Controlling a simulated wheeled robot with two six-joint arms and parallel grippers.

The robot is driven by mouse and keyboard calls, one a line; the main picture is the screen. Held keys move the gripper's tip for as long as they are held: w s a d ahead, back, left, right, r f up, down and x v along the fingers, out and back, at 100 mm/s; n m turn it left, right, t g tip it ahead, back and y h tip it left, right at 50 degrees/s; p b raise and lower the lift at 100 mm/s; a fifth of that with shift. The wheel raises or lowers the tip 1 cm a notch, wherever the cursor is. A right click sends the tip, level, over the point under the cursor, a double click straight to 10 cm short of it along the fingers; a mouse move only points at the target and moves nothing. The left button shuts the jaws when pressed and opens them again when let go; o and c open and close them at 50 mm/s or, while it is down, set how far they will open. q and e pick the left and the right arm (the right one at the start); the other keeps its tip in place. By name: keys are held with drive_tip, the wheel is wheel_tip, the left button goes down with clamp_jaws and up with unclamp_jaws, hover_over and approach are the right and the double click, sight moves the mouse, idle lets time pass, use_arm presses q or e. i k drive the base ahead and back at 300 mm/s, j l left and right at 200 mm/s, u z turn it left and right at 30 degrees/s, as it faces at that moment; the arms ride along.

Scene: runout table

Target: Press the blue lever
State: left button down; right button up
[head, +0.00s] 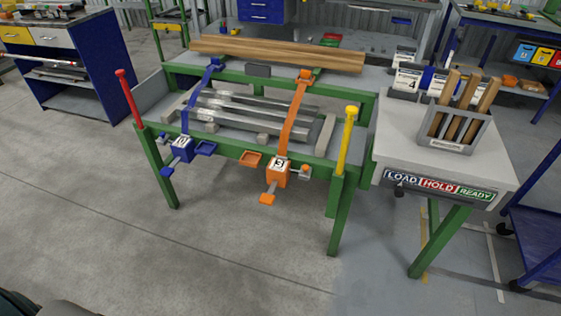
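A blue ratchet box (181,149) with a dark-marked white label hangs at the front rail of the green-framed table (228,146). A small blue lever (167,171) sticks out low at its front left, angled downward. A blue tray-like piece (206,148) is on the rail just right of the box. A blue strap (196,98) runs from the box back over grey metal bars (240,112) to a blue fitting at the rear. Neither of my grippers is in view.
An orange box (278,172) with a "3" label, orange strap (294,113) and orange lever (267,198) sit right of the blue set. Red (129,97) and yellow (347,140) posts stand at the table's ends. A side stand (430,150) is right. Floor in front is clear.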

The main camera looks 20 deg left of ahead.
sight(167, 171)
drive_tip(key=u, duration=1.4)
